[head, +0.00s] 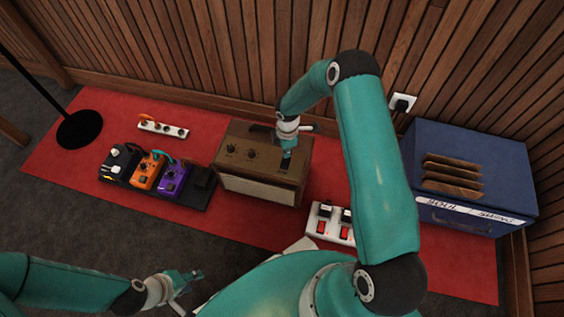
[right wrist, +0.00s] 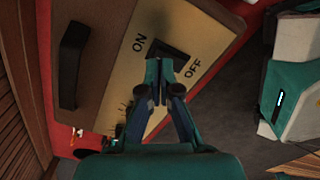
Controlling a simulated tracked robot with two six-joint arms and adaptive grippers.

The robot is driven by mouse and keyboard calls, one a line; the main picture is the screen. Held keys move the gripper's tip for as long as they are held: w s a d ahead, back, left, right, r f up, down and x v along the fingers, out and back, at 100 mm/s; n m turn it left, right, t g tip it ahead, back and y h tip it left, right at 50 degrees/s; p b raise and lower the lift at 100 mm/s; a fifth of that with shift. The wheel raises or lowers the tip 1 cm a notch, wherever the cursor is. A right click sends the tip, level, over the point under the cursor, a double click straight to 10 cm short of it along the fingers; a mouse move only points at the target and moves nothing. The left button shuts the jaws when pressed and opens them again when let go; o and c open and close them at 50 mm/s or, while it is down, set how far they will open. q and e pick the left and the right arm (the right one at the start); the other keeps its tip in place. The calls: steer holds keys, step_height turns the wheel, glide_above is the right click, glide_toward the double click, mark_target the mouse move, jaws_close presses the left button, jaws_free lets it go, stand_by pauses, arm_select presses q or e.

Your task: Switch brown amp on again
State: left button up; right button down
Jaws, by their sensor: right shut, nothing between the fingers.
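The brown amp (head: 236,170) stands on a red mat in the head view, in front of the wooden wall, with knobs on its tan top. In the right wrist view its panel (right wrist: 122,68) carries a dark rocker switch (right wrist: 169,52) between the words ON and OFF. My right gripper (right wrist: 159,66) is shut and empty, its tips at the switch's lower edge; whether they touch is unclear. The right gripper (head: 287,160) also shows above the amp's right part. My left gripper (head: 194,275) is at the lower left, away from the amp; its finger gap is unclear.
A pedal board (head: 120,165) with several pedals is left of the amp. A white power strip (head: 162,129) lies behind it. A white box with red switches (head: 321,228) is right of the amp, and a blue crate (head: 467,155) stands further right. A dark handle (right wrist: 72,64) is beside the switch.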

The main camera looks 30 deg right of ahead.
steer(key=shift+f+b, duration=1)
steer(key=shift+f, duration=0.15)
stand_by(0.8)
steer(key=shift+r+p, duration=2.4)
steer(key=shift+r, duration=1.15)
steer(key=shift+a, duration=0.1)
